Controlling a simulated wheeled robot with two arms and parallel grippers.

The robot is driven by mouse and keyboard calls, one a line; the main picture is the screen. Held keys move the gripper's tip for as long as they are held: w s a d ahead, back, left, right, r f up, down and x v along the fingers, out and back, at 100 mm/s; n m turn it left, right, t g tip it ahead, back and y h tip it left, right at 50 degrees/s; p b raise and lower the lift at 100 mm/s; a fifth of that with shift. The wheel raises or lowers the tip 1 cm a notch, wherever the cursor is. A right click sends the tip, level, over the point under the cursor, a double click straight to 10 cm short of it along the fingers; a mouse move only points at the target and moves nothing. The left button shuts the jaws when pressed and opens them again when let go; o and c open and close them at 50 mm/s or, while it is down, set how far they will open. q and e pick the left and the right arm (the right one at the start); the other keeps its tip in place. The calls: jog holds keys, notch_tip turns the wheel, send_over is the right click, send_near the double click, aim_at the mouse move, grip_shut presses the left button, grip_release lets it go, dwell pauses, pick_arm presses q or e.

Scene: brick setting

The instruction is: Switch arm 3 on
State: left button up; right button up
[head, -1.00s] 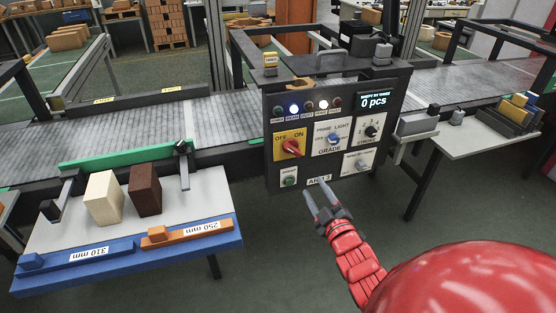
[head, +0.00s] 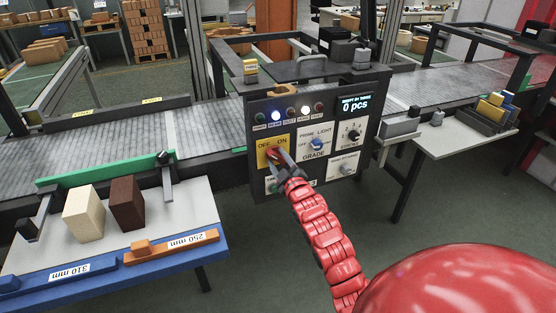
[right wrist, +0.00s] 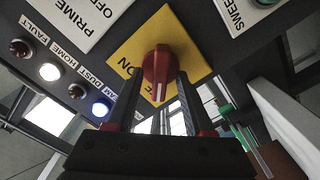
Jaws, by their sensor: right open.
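The control panel (head: 320,135) stands at the conveyor. On its yellow OFF/ON plate (head: 262,141) is a red rotary switch (head: 271,153), partly covered by my gripper in the head view. My right gripper (head: 279,160) is at this switch with its fingers open. In the right wrist view the switch (right wrist: 158,66) lies between and just beyond the two fingertips (right wrist: 157,86), and its white mark points down the picture. I cannot tell whether the fingers touch it. My left gripper is not in view.
The panel also has a GRADE knob (head: 317,144), a STROKE knob (head: 353,135) and a row of lamps, with a blue and a white one lit. A table with a cream block (head: 83,215) and a brown block (head: 127,203) stands left. Open floor lies below the panel.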

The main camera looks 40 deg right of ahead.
jog(key=shift+w, duration=0.15)
jog(key=shift+c, duration=0.3)
grip_shut()
jog(key=shift+m, duration=0.4)
jog(key=m, duration=0.4)
jog(key=shift+d, duration=0.1)
jog(key=m, duration=0.4)
jog(key=shift+m, duration=0.3)
jog(key=m, duration=0.4)
jog(key=shift+d, duration=0.15)
jog(key=m, duration=0.4)
jog(key=shift+p, duration=0.4)
jog(key=shift+m, duration=0.5)
